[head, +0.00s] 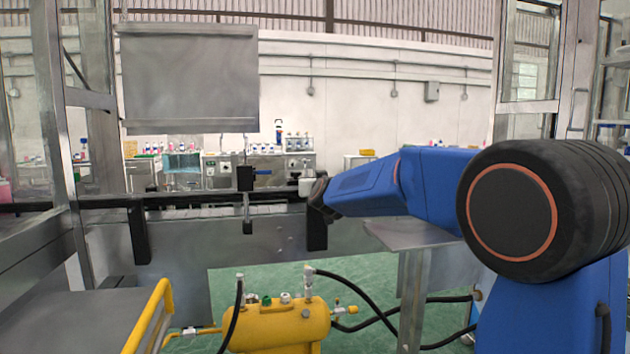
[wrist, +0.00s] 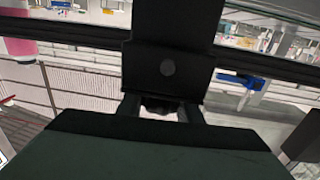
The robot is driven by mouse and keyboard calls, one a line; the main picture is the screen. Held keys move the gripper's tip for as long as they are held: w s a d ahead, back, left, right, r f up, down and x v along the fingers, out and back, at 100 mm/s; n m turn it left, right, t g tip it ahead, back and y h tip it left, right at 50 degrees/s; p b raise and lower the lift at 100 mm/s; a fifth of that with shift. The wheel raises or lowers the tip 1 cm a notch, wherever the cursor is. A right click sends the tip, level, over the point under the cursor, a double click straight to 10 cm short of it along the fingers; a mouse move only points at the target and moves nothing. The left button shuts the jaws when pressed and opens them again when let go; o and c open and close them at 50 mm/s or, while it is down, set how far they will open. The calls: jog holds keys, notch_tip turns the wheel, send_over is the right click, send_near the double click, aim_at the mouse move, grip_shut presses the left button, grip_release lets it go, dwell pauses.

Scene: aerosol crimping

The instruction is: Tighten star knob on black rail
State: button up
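The black rail (head: 175,200) runs across the left and middle of the head view. It also crosses the upper part of the wrist view (wrist: 70,31). A black bracket (wrist: 170,65) sits on it, with a dark knob (wrist: 162,105) below in that picture. My gripper (wrist: 162,112) has its two fingers apart, one on each side of the knob. I cannot tell whether they touch it. The lower part of the knob is hidden by my gripper's body. In the head view my wrist end hides the fingers and knob.
A black bracket (head: 317,230) hangs below the rail. A yellow tank (head: 275,325) with black hoses stands on the green floor. A grey panel (head: 190,75) hangs above.

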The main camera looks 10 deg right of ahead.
jog(key=shift+c, duration=0.6)
jog(key=shift+d+m+h, duration=0.1)
jog(key=shift+m+h, duration=0.4)
jog(key=shift+h, duration=0.3)
jog(key=shift+s+d+m+g+h, duration=0.3)
jog(key=shift+d+m+g+h, duration=0.2)
jog(key=shift+m+g+h, duration=1.25)
jog(key=shift+s+d+m+g+h, duration=0.4)
jog(key=shift+m+g+h, duration=0.75)
jog(key=shift+h, duration=1.15)
jog(key=shift+s+d+m+g+h, duration=0.2)
jog(key=shift+d+m+g+h, duration=0.35)
jog(key=shift+m+g+h, duration=1)
jog(key=shift+m+t+h, duration=0.35)
jog(key=shift+h, duration=0.15)
jog(key=o, duration=1)
jog(key=shift+o, duration=0.2)
